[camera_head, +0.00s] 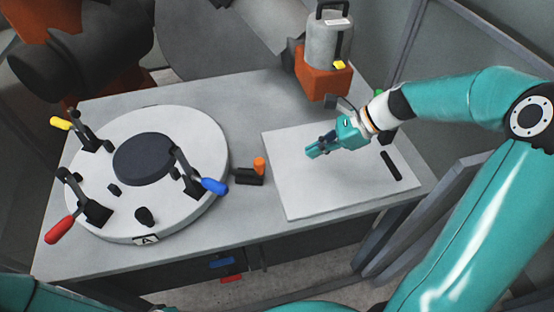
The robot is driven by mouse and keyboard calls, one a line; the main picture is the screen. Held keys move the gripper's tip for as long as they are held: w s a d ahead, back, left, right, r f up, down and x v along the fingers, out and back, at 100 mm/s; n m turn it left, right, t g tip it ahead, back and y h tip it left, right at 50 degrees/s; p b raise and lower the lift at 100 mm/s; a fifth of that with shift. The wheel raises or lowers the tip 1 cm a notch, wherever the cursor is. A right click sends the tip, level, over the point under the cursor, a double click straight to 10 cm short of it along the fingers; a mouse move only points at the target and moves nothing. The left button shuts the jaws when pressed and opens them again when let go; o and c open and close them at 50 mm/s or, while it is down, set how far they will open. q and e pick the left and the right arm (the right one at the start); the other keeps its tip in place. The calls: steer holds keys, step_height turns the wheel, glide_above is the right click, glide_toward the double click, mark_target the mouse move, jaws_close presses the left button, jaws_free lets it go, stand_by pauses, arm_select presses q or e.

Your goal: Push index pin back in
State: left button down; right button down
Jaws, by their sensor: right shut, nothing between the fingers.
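The index pin (259,164) shows as an orange knob on a small black block (248,178) on the table, close to the right edge of the round white turntable (212,140). I cannot tell how far the pin reaches into the turntable's edge. My right gripper (312,153) is shut and empty. It is over the white board, to the right of the orange knob and apart from it, with its fingers pointing left. My left gripper is out of view.
The turntable carries a dark disc (143,157) and clamps with yellow (60,123), red (60,230) and blue (214,187) handles. A white board (300,195) with a black bar (391,166) lies right. A grey canister (330,45) on an orange base stands at the back.

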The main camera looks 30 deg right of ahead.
mark_target(264, 161)
steer(key=x, duration=0.7)
steer(key=shift+a+f, duration=0.1)
steer(key=w+a, duration=0.1)
steer(key=a, duration=0.1)
steer(key=shift+w+a+f+p, duration=0.1)
steer(key=shift+w+a+p, duration=0.2)
steer(key=shift+w+a, duration=0.4)
steer(key=shift+a, duration=0.05)
steer(key=shift+w+a, duration=0.4)
steer(key=shift+a, duration=0.25)
steer(key=shift+w+a, duration=0.4)
steer(key=shift+a, duration=0.2)
